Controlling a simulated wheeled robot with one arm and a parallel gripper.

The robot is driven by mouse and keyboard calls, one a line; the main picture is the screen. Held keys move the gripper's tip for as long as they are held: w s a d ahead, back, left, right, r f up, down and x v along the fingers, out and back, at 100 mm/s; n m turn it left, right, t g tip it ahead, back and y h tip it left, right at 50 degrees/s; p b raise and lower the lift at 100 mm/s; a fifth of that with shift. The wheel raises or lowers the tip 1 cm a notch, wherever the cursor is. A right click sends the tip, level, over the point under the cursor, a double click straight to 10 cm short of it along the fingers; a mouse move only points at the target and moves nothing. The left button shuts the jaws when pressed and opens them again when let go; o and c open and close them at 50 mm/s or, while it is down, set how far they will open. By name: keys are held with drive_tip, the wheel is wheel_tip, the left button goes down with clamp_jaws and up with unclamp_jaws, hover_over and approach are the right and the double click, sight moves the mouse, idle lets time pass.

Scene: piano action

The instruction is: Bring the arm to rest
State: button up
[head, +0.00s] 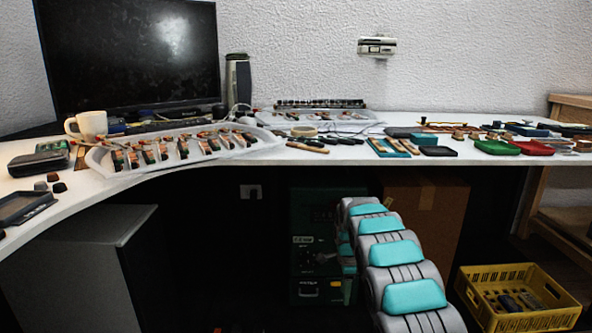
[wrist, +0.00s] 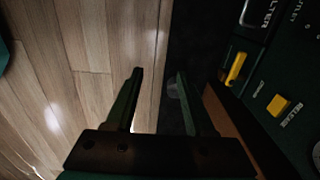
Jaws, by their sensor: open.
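My arm shows in the head view as a row of grey links with teal pads, low in front of the desk and below its top. My gripper (wrist: 157,78) shows in the wrist view with its two dark fingers apart and nothing between them. It points down past the wooden floor (wrist: 95,65). In the head view the gripper itself is hidden behind the arm links.
The white desk (head: 230,158) carries piano parts, trays, a mug (head: 87,125) and a monitor (head: 130,55). Under it stand a dark green machine (head: 312,235), a cardboard box (head: 425,215) and a grey cabinet (head: 75,270). A yellow crate (head: 520,322) sits at the lower right.

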drive_tip(key=s+d+r+n+p, duration=0.2)
drive_tip(key=s+r+n+p, duration=0.5)
drive_tip(key=s+r, duration=1.55)
drive_tip(key=s+a+r+n+g+p, duration=0.1)
drive_tip(key=s+n, duration=0.4)
drive_tip(key=s, duration=1.1)
drive_tip(key=s+a+r+n+p, duration=0.1)
drive_tip(key=s+r+n, duration=0.3)
drive_tip(key=s, duration=1.2)
drive_tip(key=shift+n+g+p, duration=0.4)
drive_tip(key=shift+n+p, duration=0.45)
drive_tip(key=shift+n, duration=0.05)
